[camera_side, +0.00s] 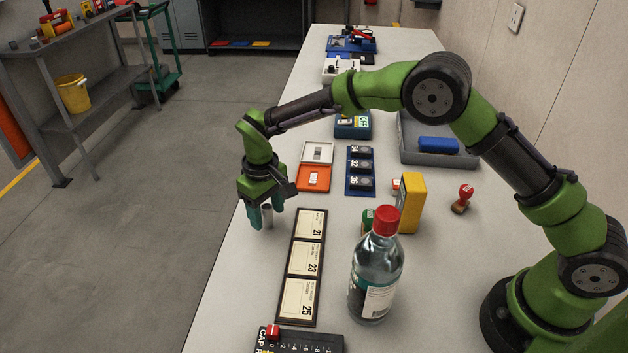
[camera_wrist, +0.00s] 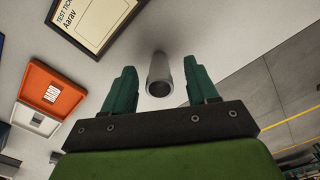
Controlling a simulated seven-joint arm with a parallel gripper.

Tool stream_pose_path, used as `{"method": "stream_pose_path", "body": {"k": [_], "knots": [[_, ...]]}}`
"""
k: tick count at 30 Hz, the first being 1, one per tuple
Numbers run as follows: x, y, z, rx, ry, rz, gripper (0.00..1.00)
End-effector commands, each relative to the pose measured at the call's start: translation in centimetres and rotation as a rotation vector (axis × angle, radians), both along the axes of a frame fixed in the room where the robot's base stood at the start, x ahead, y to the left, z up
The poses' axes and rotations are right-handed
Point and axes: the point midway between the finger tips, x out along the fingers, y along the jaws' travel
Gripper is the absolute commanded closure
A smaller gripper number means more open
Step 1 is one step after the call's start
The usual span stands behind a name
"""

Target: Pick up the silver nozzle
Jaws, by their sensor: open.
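The silver nozzle (camera_side: 267,214) is a small grey metal tube standing upright near the table's left edge in the side view. In the wrist view the nozzle (camera_wrist: 159,76) shows its open round end, between and a little beyond my two green fingertips. My gripper (camera_side: 264,215) points down at the nozzle and is open. In the wrist view my gripper (camera_wrist: 162,82) has a finger on each side of the tube, with a visible gap on both sides. One finger partly hides the nozzle in the side view.
A framed row of numbered cards (camera_side: 304,268) lies right of the nozzle. An orange and white box (camera_side: 314,178) lies behind it. A clear bottle with a red cap (camera_side: 376,272) stands at the front right. The table edge drops to the floor just left of my gripper.

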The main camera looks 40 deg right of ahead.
Motion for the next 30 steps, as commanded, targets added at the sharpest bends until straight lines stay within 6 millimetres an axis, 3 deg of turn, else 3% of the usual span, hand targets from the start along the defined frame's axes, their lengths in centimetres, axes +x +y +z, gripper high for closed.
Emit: {"method": "stream_pose_path", "body": {"k": [3,11,22,30], "knots": [[-0.03,-0.02,-1.11,0.001,0.001,-0.001,0.42],[-0.02,0.00,-1.25,0.001,0.000,-0.001,0.43],[-0.02,-0.01,-1.22,0.001,0.000,0.000,1.00],[0.00,0.00,-1.11,0.001,-0.001,0.000,1.00]]}}
